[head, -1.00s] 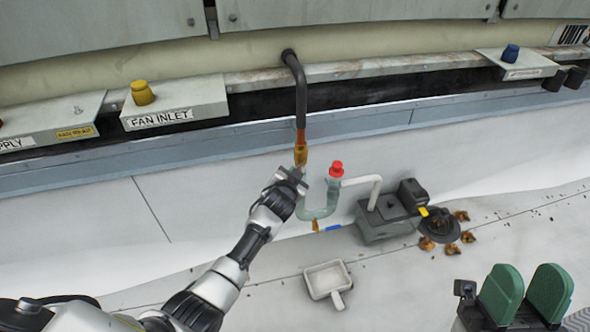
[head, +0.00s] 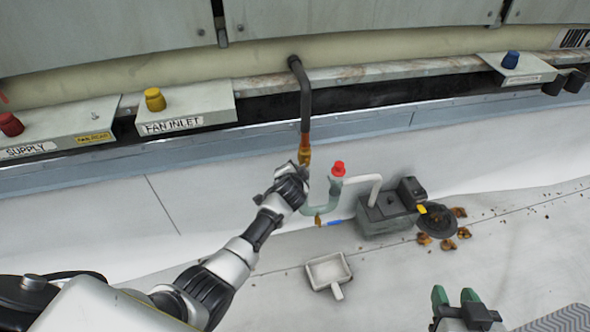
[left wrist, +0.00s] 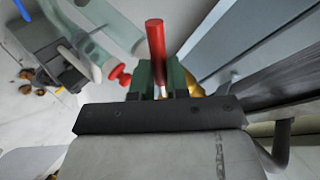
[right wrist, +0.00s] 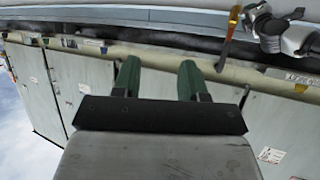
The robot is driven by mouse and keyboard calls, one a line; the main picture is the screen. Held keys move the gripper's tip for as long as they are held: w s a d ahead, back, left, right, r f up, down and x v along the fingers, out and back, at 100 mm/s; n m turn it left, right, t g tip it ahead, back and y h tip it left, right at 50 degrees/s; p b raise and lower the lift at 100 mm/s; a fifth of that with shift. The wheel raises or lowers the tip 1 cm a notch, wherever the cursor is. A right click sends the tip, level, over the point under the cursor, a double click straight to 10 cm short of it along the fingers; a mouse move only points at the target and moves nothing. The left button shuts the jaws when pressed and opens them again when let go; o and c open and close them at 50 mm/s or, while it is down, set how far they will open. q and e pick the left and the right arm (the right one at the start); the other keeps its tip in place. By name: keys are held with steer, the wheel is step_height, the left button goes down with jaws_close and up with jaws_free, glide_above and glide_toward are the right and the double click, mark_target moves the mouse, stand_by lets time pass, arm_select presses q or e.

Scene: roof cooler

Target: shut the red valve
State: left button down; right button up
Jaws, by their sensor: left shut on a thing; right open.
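The red valve's handle (left wrist: 155,42) is a red bar that stands up between the green fingers of my left gripper (left wrist: 160,78) in the left wrist view. The left gripper is shut on it. In the head view my left gripper (head: 298,172) is at the pipe, just below the brass fitting (head: 305,150), and hides the handle. My right gripper (head: 454,297) is open and empty at the bottom right of the head view. Its two green fingers (right wrist: 158,78) stand apart in the right wrist view.
A red-capped stub (head: 339,169) tops the pale U-shaped pipe (head: 334,196) right of the left gripper. A grey pump box (head: 385,214), brown leaves (head: 447,240) and a white scoop (head: 328,271) lie on the roof. Yellow (head: 154,99), red (head: 11,124) and blue (head: 511,59) knobs sit on ledges behind.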

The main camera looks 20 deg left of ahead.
arm_select(q)
steer(key=shift+r+m+g+y+p, duration=1.4)
steer(key=shift+m+y+p, duration=0.3)
steer(key=shift+p, duration=0.5)
arm_select(e)
steer(key=s+d+f+g+h, duration=0.1)
steer(key=s+d+f+g, duration=0.1)
steer(key=s+g, duration=0.2)
steer(key=s+d+f+g+h, duration=0.1)
steer(key=s+d+f+g, duration=0.1)
steer(key=s+g, duration=0.3)
steer(key=shift+s+h, duration=0.3)
steer(key=shift+s, duration=0.75)
arm_select(q)
steer(key=shift+a, duration=0.1)
steer(key=c, duration=1.1)
jaws_free()
steer(key=p+v, duration=0.5)
steer(key=v, duration=0.6)
arm_select(e)
step_height(320, 180, down, 15)
steer(key=w+g, duration=0.1)
steer(key=shift+w+a+r, duration=0.15)
steer(key=shift+r, duration=0.05)
